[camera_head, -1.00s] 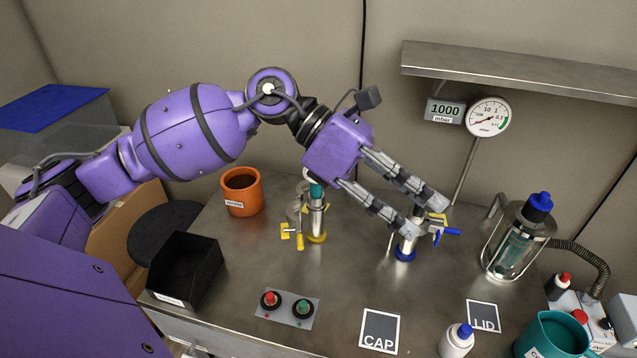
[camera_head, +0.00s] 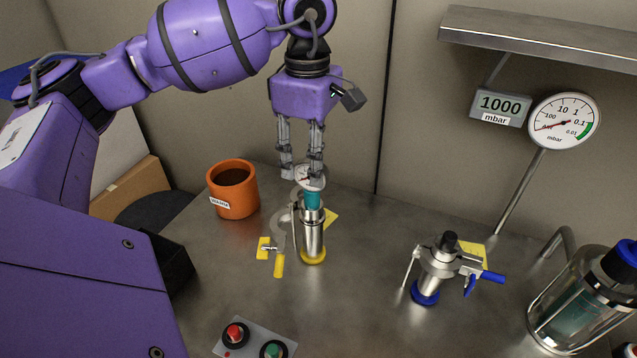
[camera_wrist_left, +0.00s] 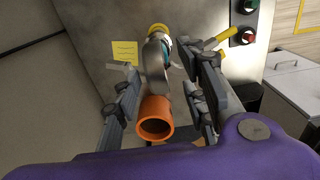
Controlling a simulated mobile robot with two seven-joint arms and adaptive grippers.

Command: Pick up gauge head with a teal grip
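The gauge head has a teal grip (camera_head: 312,199) under a round pale dial (camera_head: 303,174). It stands upright atop a steel port with a yellow base ring (camera_head: 313,257). My left gripper (camera_head: 301,175) points down at the dial's height, with the dial partly hidden behind its fingers. In the left wrist view the fingers are apart, and the dial (camera_wrist_left: 155,62) shows nearly edge-on between them. I cannot tell whether a finger touches it. A hinged clamp with a yellow handle (camera_head: 278,265) hangs beside the port. My right gripper is not in view.
An orange pot (camera_head: 236,195) stands to the left of the port. A second port with a blue base ring (camera_head: 425,293) is to the right. A button panel (camera_head: 254,341) is at the front. A shelf (camera_head: 540,45) and gauges are at the upper right.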

